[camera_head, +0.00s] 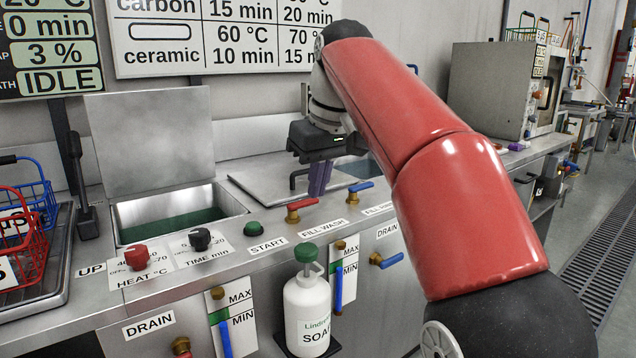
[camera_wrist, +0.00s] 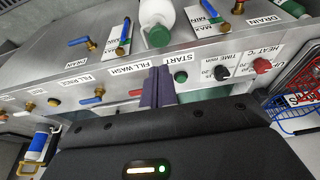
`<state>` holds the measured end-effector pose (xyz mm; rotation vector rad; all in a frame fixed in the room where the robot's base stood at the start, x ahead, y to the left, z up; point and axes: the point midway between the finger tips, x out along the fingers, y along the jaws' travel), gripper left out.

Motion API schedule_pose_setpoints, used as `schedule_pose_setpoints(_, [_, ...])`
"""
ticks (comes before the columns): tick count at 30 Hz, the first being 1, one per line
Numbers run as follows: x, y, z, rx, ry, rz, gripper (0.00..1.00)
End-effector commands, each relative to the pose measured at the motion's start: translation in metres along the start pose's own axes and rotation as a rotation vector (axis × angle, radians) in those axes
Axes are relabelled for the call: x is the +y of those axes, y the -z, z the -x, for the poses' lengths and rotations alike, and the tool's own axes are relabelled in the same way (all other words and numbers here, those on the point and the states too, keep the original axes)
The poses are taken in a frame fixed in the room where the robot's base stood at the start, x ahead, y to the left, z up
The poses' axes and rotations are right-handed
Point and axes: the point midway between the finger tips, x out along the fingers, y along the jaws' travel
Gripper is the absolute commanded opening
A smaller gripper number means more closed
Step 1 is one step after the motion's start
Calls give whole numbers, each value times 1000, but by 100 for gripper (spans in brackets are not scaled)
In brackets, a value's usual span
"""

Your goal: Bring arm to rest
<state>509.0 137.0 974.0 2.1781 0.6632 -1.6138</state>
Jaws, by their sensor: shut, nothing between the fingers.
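My red arm reaches over the steel wash bench from the right in the head view. My gripper (camera_head: 320,178) points down above the bench top, near the red-based fill wash valve (camera_head: 301,209) and right of the green start button (camera_head: 253,229). Its purple fingers are together with nothing between them. In the wrist view my gripper (camera_wrist: 158,84) also shows shut, its fingers in front of the panel by the FILL WASH and START labels. Whether the fingertips touch anything is hard to tell.
An open tank (camera_head: 176,222) with a raised lid (camera_head: 150,141) lies left of my gripper. A soap bottle (camera_head: 307,308) stands in front of the panel. Red and blue baskets (camera_head: 38,196) sit at the far left. A grey oven-like cabinet (camera_head: 500,88) stands at the back right.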

Motion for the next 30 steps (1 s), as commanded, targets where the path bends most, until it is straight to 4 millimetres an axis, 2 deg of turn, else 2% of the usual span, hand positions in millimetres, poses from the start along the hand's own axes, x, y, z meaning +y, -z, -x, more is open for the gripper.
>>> schedule_pose_setpoints(11, [0, 0, 0, 1, -1, -1, 0])
schedule_pose_setpoints(14, [2, -8, 1, 5, -6, -19, 0])
schedule_pose_setpoints(16, [5, -20, 1, 14, -15, -47, 0])
schedule_pose_setpoints(20, [12, -62, -4, 40, -44, -136, 0])
schedule_pose_setpoints(23, [14, -102, -14, 66, -73, -214, 0])
schedule_pose_setpoints(26, [14, -144, -31, 92, -104, -287, 0])
schedule_pose_setpoints(30, [7, -207, -64, 127, -146, -383, 0])
